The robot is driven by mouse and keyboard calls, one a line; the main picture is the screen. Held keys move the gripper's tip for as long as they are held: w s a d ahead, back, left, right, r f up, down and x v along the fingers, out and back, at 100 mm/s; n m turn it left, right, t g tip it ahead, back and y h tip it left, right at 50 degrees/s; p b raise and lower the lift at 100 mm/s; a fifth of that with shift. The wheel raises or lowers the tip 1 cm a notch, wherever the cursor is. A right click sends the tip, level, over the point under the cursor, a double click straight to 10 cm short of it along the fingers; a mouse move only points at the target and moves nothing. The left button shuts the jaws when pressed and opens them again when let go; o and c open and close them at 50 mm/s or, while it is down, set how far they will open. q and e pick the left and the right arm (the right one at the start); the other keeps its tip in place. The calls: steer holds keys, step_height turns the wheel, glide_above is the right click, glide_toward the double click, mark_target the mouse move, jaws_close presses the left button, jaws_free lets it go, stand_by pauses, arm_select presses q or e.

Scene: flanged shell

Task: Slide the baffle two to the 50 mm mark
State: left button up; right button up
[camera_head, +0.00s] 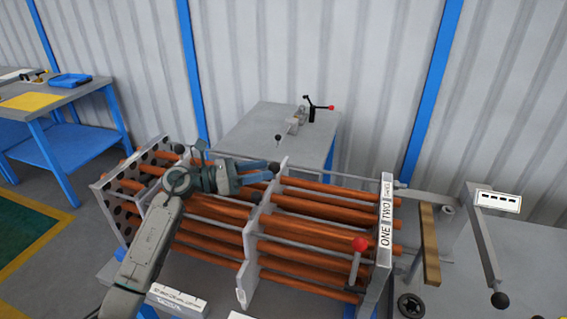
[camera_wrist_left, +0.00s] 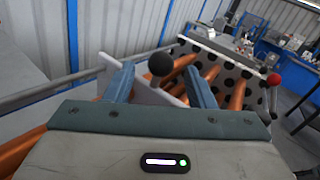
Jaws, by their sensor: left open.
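A grey baffle plate (camera_head: 250,245) stands across the copper tubes near the middle of the bundle. Another baffle (camera_head: 174,152) stands further left, close to the perforated end plate (camera_head: 108,210). I cannot read a number on either baffle. My left gripper (camera_head: 271,171) is above the tubes, beside the top of the middle baffle. In the left wrist view its two fingers are apart, with a black ball knob (camera_wrist_left: 161,64) showing between them and a pale plate edge (camera_wrist_left: 140,88) behind. Contact cannot be told. My right gripper is not in view.
A plate labelled ONE, TWO and more (camera_head: 384,225) closes the bundle's right end, with a red-knobbed lever (camera_head: 360,244) in front. A grey bench with a clamp (camera_head: 295,121) stands behind. A wooden bar (camera_head: 429,245) and a crank arm (camera_head: 484,240) are at right.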

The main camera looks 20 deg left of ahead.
mark_target(278, 166)
arm_select(q)
steer(key=p+x, duration=0.1)
steer(key=x, duration=0.1)
steer(key=p+x, duration=0.1)
steer(key=x, duration=0.2)
steer(key=shift+r, duration=0.2)
steer(key=shift+w+d+f, duration=0.15)
steer(key=shift+w+d, duration=0.05)
steer(key=shift+d, duration=0.25)
